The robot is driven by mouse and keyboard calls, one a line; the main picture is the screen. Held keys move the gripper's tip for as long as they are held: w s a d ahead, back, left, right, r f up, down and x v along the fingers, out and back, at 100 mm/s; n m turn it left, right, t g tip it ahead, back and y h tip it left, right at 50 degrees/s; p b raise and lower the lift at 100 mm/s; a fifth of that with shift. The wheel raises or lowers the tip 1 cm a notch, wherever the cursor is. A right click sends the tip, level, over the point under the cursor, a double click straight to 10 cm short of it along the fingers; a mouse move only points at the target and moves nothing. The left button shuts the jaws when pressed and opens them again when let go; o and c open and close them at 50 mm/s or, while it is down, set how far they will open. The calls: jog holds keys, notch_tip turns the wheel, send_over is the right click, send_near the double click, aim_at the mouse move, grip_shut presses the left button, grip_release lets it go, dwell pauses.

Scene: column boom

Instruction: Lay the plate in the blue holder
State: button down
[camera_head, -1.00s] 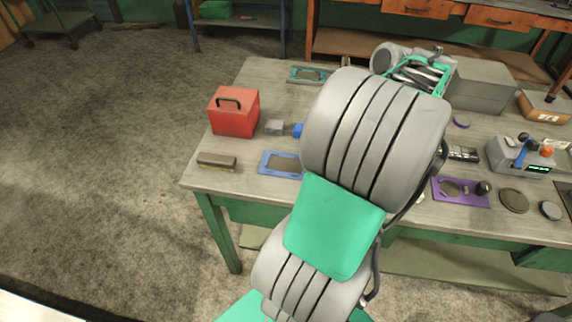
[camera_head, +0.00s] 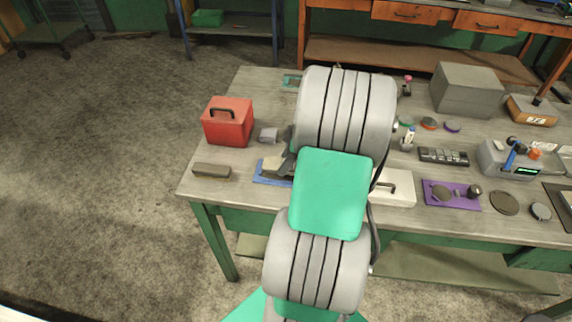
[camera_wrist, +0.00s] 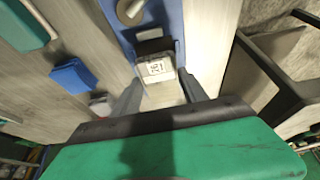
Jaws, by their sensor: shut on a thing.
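The blue holder (camera_head: 264,179) lies flat near the table's front left edge, partly covered by my gripper and arm. In the wrist view the blue holder (camera_wrist: 176,22) is just beyond my fingertips. My gripper (camera_wrist: 158,88) is shut on a pale block with a dark top and a printed label (camera_wrist: 157,68), which I take to be the plate's grip. The flat of the plate cannot be made out clearly. A round metal knob (camera_wrist: 130,10) shows over the holder; I cannot tell what it belongs to. Whether the plate touches the holder is unclear.
A red box (camera_head: 228,122) and a brown block (camera_head: 211,171) stand left of the holder, with a small grey block (camera_head: 268,135) behind. A white handled case (camera_head: 398,190) and a purple holder (camera_head: 452,196) are to the right. A blue block (camera_wrist: 72,76) shows in the wrist view.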

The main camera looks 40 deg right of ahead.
jog(key=shift+f, duration=1.15)
jog(key=shift+f, duration=0.1)
jog(key=c, duration=1.1)
grip_release()
jog(key=shift+s+f, duration=0.1)
jog(key=shift+f, duration=0.1)
jog(key=o, duration=0.5)
jog(key=shift+r, duration=0.1)
